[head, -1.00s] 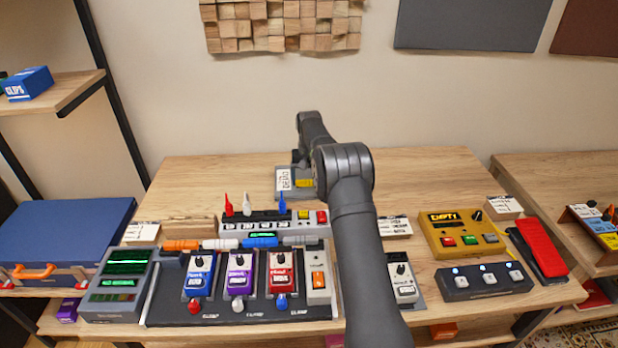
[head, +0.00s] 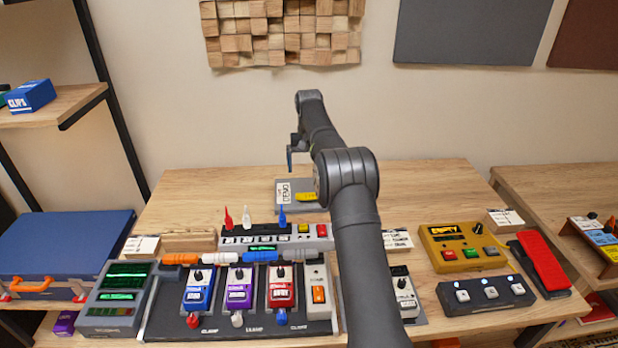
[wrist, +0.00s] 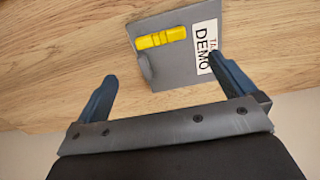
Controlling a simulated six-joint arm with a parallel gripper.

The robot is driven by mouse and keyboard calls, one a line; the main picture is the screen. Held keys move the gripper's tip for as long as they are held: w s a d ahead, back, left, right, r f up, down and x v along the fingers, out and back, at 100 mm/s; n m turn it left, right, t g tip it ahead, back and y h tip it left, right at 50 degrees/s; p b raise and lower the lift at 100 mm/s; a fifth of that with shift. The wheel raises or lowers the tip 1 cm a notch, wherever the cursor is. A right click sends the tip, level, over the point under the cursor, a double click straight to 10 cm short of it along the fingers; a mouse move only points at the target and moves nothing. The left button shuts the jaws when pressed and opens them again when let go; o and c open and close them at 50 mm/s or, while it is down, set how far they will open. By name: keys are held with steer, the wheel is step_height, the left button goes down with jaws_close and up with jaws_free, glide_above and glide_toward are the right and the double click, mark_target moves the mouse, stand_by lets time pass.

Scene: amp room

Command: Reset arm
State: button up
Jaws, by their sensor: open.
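My gripper (wrist: 165,90) is open and empty in the wrist view, its two dark blue fingers spread wide. Between and beyond the fingers lies a grey plate (wrist: 148,70) with a white DEMO label (wrist: 206,47) and a yellow block (wrist: 161,37) on it. In the head view my gripper (head: 291,158) hangs above the back of the table, over the grey plate (head: 290,208), apart from it. The yellow block (head: 306,197) rests on the plate. My arm hides part of the table's middle.
A pedalboard (head: 230,327) with blue, purple and red pedals stands at the front left, with a power strip (head: 270,237) behind it. A yellow box (head: 460,257), a footswitch (head: 485,309) and a red pedal (head: 543,262) stand at right. The table's back right (head: 430,190) is clear.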

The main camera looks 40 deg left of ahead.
mark_target(309, 194)
steer(key=shift+r, duration=0.75)
step_height(309, 194, down, 12)
steer(key=shift+f, duration=0.1)
steer(key=shift+r, duration=1.8)
